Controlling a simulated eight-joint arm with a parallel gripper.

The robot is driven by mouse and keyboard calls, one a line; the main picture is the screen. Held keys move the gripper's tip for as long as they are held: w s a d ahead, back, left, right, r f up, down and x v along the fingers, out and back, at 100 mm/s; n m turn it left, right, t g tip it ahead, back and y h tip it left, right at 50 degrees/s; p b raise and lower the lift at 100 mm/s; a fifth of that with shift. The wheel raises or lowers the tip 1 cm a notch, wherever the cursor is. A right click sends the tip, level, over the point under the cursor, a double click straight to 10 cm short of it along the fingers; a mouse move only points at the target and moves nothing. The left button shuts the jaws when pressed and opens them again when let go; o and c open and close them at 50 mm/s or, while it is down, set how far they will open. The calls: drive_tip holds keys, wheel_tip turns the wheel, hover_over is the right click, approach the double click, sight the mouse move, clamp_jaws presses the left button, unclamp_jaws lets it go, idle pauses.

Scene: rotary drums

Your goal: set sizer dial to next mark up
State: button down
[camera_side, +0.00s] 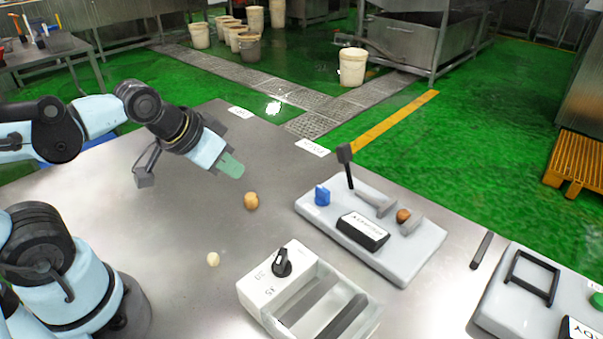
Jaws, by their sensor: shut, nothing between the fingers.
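The black dial (282,263) sits on top of a white box (262,290) at the lower middle of the side view. Small dark number marks are printed around it, too small to read surely. The dial's pointer ridge seems to stand toward the top of the picture; which mark it meets I cannot tell. My gripper (231,166) has green fingertips, shut and empty. It is in the air above the table, up and left of the dial and well apart from it.
A round brown piece (251,200) and a pale one (213,259) lie on the steel table (150,230). A grey panel (400,262) with a black lever (346,165) and blue knob (322,195) stands right of the dial. Another panel (497,297) has a black handle frame.

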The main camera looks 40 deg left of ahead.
drive_tip(key=c, duration=1.8)
unclamp_jaws()
drive_tip(key=shift+o, duration=1.2)
drive_tip(key=shift+d, duration=0.2)
drive_tip(key=o, duration=0.4)
drive_tip(key=d+g, duration=0.1)
drive_tip(key=d, duration=0.1)
drive_tip(key=d+r+n+g, duration=0.1)
drive_tip(key=d, duration=0.1)
drive_tip(key=d+r+n+g+h, duration=0.1)
drive_tip(key=d, duration=0.1)
drive_tip(key=shift+r, duration=0.15)
drive_tip(key=shift+o, duration=0.2)
drive_tip(key=n+g+y, duration=0.1)
drive_tip(key=n+g, duration=0.3)
approach(281, 255)
drive_tip(key=shift+w+f, duration=0.1)
drive_tip(key=shift+f, duration=4.45)
clamp_jaws()
